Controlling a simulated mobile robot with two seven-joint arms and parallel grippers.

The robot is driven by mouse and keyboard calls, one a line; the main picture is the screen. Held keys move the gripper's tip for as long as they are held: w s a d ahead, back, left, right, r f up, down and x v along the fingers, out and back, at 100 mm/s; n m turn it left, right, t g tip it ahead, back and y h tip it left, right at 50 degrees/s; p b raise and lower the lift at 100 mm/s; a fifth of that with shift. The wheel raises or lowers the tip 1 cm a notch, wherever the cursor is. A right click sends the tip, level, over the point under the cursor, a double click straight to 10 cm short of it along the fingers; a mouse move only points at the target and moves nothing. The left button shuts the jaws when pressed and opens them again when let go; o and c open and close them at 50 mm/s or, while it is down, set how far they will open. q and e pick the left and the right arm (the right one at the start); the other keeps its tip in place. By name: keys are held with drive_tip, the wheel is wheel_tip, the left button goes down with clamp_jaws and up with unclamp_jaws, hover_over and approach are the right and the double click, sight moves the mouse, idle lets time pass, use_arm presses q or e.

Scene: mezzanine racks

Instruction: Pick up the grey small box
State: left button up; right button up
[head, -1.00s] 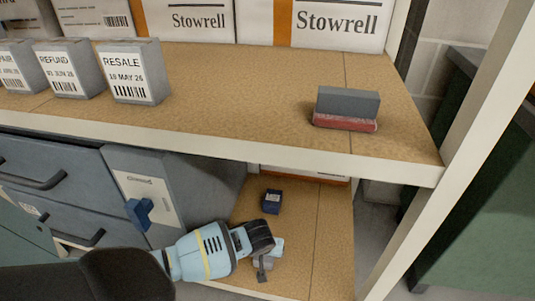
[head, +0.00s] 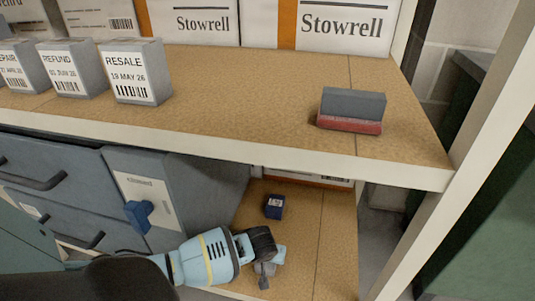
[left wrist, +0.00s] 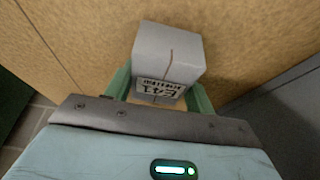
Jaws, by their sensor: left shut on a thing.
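The grey small box (left wrist: 168,48) sits between the two green fingers of my left gripper (left wrist: 160,88) in the left wrist view, with a printed label facing the palm. My left gripper is shut on it. In the head view my left gripper (head: 270,262) reaches over the lower shelf (head: 295,255). The box is small there and partly hidden by the gripper. I cannot tell whether the box touches the shelf. My right gripper is not in view.
A dark blue small box (head: 274,206) stands further back on the lower shelf. The upper shelf (head: 240,95) overhangs it and carries labelled grey boxes (head: 140,72) and a grey and red block (head: 351,110). A rack post (head: 480,130) is at right, a grey cabinet (head: 190,195) at left.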

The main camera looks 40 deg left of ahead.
use_arm(q)
wheel_tip(320, 180, up, 9)
drive_tip(key=p, duration=0.5)
drive_tip(key=shift+r, duration=0.6)
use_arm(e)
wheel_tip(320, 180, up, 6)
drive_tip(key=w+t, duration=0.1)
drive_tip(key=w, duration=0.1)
